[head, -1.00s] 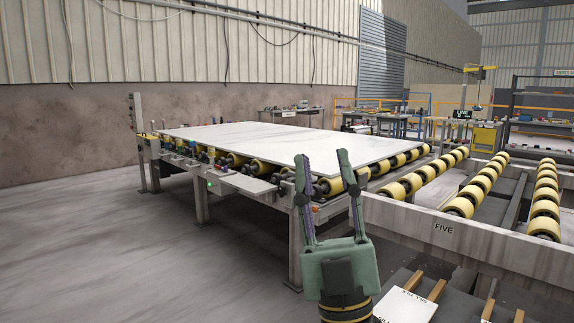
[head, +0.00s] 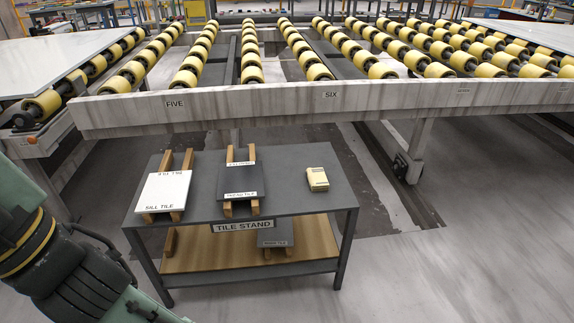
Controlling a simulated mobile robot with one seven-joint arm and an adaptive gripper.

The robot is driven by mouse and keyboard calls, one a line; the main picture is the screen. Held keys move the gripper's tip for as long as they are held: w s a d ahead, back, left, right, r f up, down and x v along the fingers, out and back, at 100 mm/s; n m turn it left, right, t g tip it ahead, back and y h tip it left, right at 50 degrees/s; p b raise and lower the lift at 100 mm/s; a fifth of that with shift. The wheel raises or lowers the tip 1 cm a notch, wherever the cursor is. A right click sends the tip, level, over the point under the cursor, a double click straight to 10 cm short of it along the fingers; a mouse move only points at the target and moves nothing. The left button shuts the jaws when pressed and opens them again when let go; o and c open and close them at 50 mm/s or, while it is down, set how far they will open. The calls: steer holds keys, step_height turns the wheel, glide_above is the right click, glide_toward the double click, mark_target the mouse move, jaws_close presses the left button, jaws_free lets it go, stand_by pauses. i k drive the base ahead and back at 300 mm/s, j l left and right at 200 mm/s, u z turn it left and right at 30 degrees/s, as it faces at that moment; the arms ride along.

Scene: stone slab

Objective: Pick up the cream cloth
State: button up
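A small folded cream cloth (head: 317,179) lies on the right part of the dark top of the tile stand (head: 290,208). A dark label or band shows on its front side. Nothing touches it. My green and black arm shows at the lower left of the head view, left of the stand. The fingers of my gripper are outside the picture.
A white sill tile (head: 164,190) and a dark tile (head: 238,182) rest on wooden strips left of the cloth. Another tile (head: 275,234) is on the lower shelf. A roller conveyor with a grey rail (head: 270,107) runs behind. The floor at right is clear.

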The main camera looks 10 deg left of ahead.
mark_target(317, 178)
steer(key=z, duration=1.75)
steer(key=u, duration=1.8)
steer(key=i+j+z, duration=0.35)
steer(key=i+j, duration=0.35)
steer(key=i+j+z, duration=0.35)
steer(key=i+j, duration=0.4)
steer(key=j, duration=0.2)
